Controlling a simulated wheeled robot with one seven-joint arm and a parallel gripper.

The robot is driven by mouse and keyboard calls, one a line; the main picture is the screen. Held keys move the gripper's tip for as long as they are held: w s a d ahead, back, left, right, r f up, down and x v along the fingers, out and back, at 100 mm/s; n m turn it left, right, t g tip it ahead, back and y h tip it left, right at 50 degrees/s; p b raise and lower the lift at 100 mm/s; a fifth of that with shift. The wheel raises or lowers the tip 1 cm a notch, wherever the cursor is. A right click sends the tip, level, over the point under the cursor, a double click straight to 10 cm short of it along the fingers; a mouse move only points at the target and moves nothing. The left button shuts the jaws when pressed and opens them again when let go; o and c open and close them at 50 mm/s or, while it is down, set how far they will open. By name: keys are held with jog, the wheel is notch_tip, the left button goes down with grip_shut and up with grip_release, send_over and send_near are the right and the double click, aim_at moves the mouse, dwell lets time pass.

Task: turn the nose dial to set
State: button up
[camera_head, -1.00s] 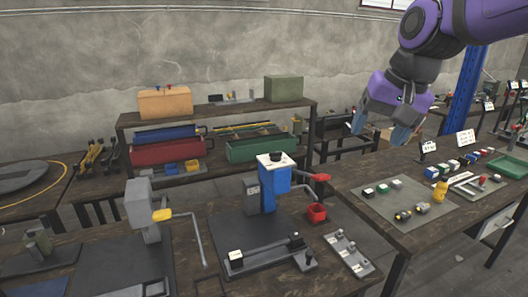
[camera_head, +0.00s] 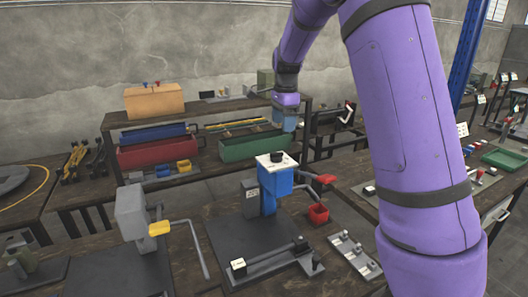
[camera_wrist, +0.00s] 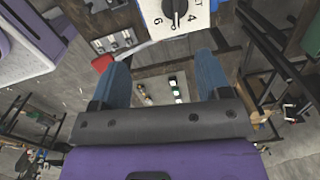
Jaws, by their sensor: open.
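The blue rivet press (camera_head: 270,196) stands on the bench in the middle of the head view. Its nose dial, a black knob (camera_head: 277,157) on a white plate (camera_head: 264,163), sits on top. In the wrist view the dial (camera_wrist: 175,12) is at the top edge, partly cut off, with the figures 6 and 4 readable beside it. My gripper (camera_head: 284,122) hangs above the press's head in the picture, apart from the dial. In the wrist view its blue fingers (camera_wrist: 162,68) are spread with nothing between them, below the dial in the picture.
Shelving with a green box (camera_head: 252,146) is behind. My arm hides much of the right table.

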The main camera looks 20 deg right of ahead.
aim_at(277, 153)
jog(key=shift+m, duration=0.5)
jog(key=w+f, duration=0.1)
jog(key=f, duration=0.3)
jog(key=w+f, duration=0.1)
jog(key=f, duration=0.3)
jog(key=w+f, duration=0.1)
jog(key=f, duration=0.3)
jog(key=shift+a+f, duration=0.15)
jog(key=shift+a, duration=0.15)
jog(key=shift+s, duration=0.1)
jog(key=c, duration=0.9)
